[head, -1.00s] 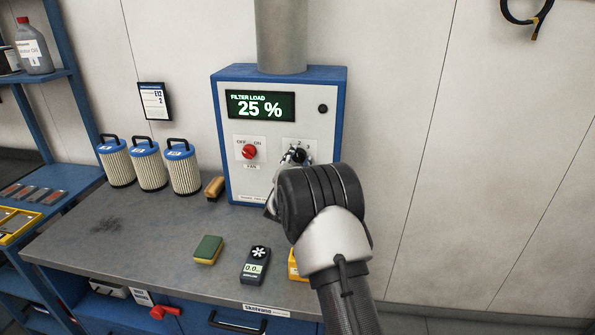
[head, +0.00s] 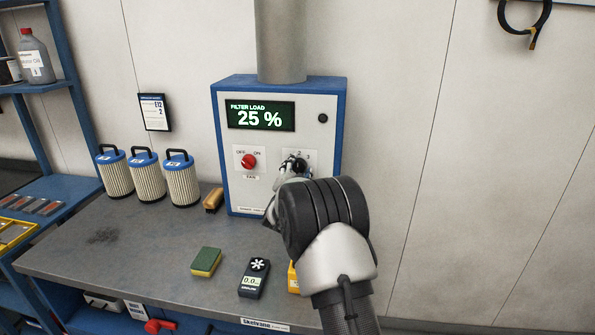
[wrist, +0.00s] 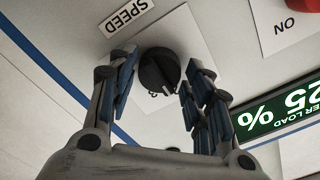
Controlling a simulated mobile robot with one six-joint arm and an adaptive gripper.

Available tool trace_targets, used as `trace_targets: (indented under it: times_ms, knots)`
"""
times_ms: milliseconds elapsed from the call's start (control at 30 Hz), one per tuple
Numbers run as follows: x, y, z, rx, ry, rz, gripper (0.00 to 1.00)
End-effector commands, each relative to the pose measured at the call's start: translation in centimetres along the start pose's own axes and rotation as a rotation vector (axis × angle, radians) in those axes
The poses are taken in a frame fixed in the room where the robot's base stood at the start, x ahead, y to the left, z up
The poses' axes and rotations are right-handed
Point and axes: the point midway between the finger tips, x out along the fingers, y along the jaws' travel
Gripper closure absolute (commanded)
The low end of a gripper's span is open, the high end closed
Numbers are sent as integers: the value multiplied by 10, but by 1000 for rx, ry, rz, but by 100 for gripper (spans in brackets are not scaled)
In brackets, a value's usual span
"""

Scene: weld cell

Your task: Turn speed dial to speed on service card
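The speed dial (wrist: 160,70) is a round black knob on a white plate, with a SPEED label (wrist: 125,18) beside it in the wrist view. The fingers of my gripper (wrist: 163,78) stand open on either side of the dial, close to its edges; contact is not clear. In the head view my gripper (head: 291,168) is at the control box (head: 241,189) and hides most of the dial; the numbers 2 and 3 show above it. The service card (head: 153,112) hangs on the wall to the left and shows E12 and 2.
A red fan switch (head: 249,161) sits left of the dial, below a display (head: 260,115) reading filter load 25 %. Several filters, a brush (head: 213,199), a sponge (head: 206,262) and a handheld meter (head: 254,278) stand or lie on the bench (head: 150,245).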

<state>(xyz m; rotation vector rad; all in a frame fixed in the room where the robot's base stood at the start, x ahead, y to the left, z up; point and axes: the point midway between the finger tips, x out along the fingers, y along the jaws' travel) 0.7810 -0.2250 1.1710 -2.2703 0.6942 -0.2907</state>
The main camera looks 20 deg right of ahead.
Motion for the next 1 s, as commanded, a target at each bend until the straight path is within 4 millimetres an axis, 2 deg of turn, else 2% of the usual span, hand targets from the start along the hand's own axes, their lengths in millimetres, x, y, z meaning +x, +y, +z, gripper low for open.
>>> trace_targets:
  times_ms: [133, 433, 567, 667, 1000]
  knots:
    - [0, 1, 1, -1, -1, 1, 42]
    - [-1, 1, 1, -1, -2, 1, 42]
    - [-8, 0, 1, -2, -3, 1, 42]
    - [-22, 0, 1, -2, -3, 1, 42]
    - [-92, 0, 1, -1, -4, 0, 42]
